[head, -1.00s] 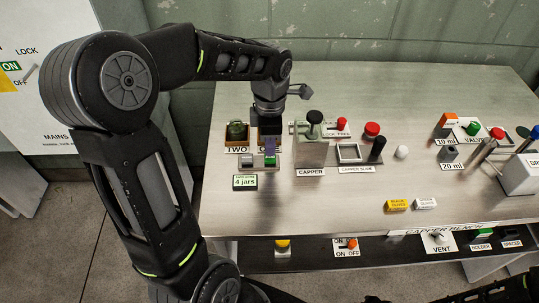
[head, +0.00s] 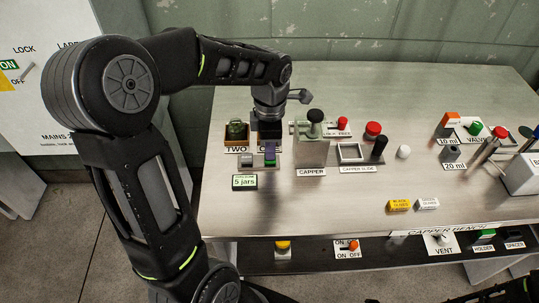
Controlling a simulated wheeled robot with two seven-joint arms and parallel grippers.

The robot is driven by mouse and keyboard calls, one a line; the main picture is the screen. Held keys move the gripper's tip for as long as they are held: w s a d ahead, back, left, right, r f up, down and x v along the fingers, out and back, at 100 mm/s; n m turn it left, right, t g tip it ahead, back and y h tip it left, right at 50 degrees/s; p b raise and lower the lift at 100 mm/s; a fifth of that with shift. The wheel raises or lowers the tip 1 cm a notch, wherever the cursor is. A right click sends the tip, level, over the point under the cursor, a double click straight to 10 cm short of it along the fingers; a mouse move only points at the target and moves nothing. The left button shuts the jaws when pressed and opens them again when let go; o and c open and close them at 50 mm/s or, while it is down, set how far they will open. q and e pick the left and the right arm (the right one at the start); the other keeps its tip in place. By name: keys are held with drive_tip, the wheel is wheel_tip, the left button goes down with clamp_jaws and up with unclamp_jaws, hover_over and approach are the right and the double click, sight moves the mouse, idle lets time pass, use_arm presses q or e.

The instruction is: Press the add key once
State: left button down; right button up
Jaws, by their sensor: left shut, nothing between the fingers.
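The small counter display (head: 244,182) at the left of the bench reads "5 jars". Just behind it is a small key block with a grey key (head: 247,160) on the left and a green key (head: 270,162) on the right. Any lettering on the keys is too small to read. My left gripper (head: 270,146) is shut and points down at the green key, with a purplish patch at its tip. Whether it touches the key I cannot tell. The gripper partly hides the sign and the bin behind.
A bin marked TWO (head: 237,132) holds a green jar left of my gripper. The capper (head: 312,150) stands close on its right. Yellow (head: 398,205) and white (head: 427,203) blocks lie farther right. The bench's front middle is clear.

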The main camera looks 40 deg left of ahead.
use_arm(q)
drive_tip(key=shift+r+p, duration=0.65)
drive_tip(key=shift+r, duration=0.3)
idle(0.4)
drive_tip(key=shift+r+p, duration=1.85)
drive_tip(key=shift+r, duration=0.65)
